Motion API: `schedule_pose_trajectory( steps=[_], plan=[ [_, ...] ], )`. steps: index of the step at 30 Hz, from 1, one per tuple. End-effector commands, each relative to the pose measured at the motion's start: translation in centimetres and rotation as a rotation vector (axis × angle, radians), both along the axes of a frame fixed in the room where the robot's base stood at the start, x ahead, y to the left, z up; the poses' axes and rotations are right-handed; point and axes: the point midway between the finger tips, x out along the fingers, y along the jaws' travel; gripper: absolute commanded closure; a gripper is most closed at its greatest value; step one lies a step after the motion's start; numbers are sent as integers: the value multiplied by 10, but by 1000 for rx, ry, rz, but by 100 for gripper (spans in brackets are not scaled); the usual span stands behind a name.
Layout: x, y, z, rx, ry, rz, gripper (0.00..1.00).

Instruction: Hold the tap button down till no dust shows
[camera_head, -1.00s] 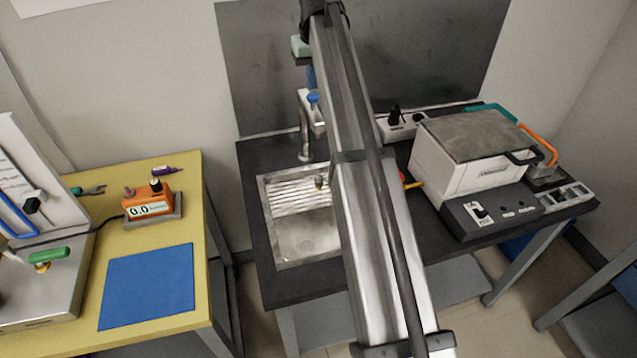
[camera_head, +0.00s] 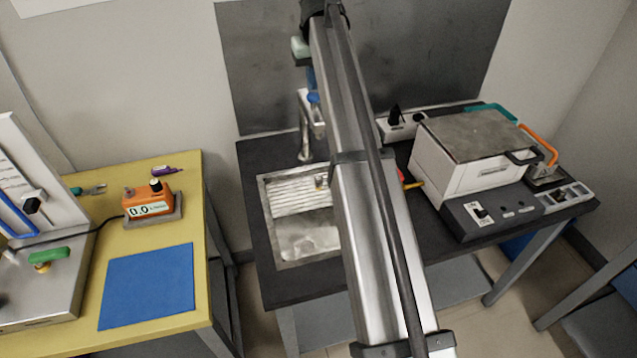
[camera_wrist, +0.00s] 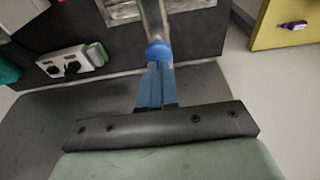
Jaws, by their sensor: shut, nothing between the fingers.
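The silver tap (camera_head: 304,140) stands at the back of the sink (camera_head: 263,215), with a blue button (camera_head: 314,98) on top. My gripper (camera_head: 311,82) is above the button, fingers pointing down, partly hidden by my arm. In the wrist view, my gripper's blue fingers (camera_wrist: 155,85) are together and empty. Their tips meet the blue button (camera_wrist: 158,50) and appear to touch it; how far it is pressed I cannot tell. The basin floor looks bright and rippled, like water. A small brass-coloured piece (camera_head: 320,181) lies over the ribbed part. I cannot make out any dust.
A white box-shaped machine (camera_head: 475,150) stands right of the sink on the dark bench. A socket strip (camera_head: 400,127) is behind. The yellow table (camera_head: 215,300) at left holds an orange meter (camera_head: 148,204) and a blue mat (camera_head: 148,287). My arm crosses over the sink's right side.

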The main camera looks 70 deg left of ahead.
Motion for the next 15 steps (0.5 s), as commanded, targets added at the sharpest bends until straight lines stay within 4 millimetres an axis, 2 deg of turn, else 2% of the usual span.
schedule_pose_trajectory(
  steps=[15],
  plan=[
    [0,0,-14,1,0,0,100]
  ],
)
